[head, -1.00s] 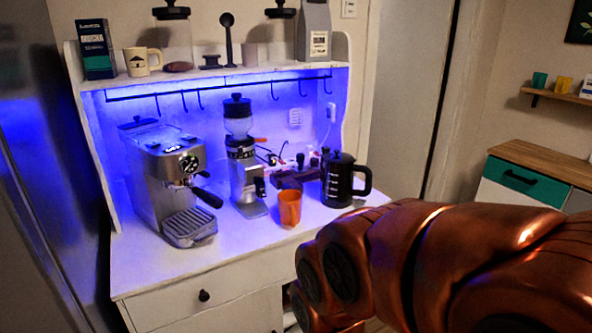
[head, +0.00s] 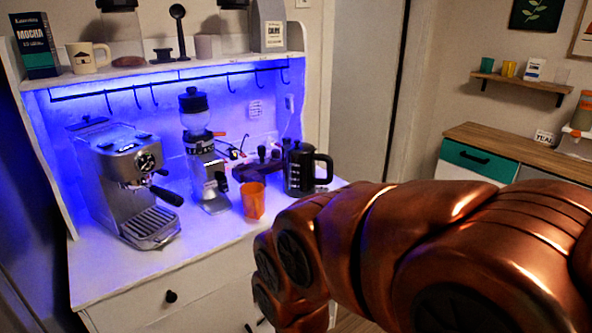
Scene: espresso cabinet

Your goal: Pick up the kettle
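The kettle (head: 300,170) is black with a lid and a handle on its right side. It stands upright at the right end of the white cabinet's counter (head: 110,272), behind the orange cup (head: 253,201). My copper-coloured arm fills the lower right of the head view, in front of the counter. It hides part of the counter's right front edge. My gripper is not visible, and nothing shows touching the kettle.
An espresso machine (head: 125,180) and a grinder (head: 203,155) stand left of the kettle. A shelf (head: 190,66) with a mug (head: 88,57) runs above. A wooden-topped cabinet (head: 525,150) stands at the right. The counter's front strip is clear.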

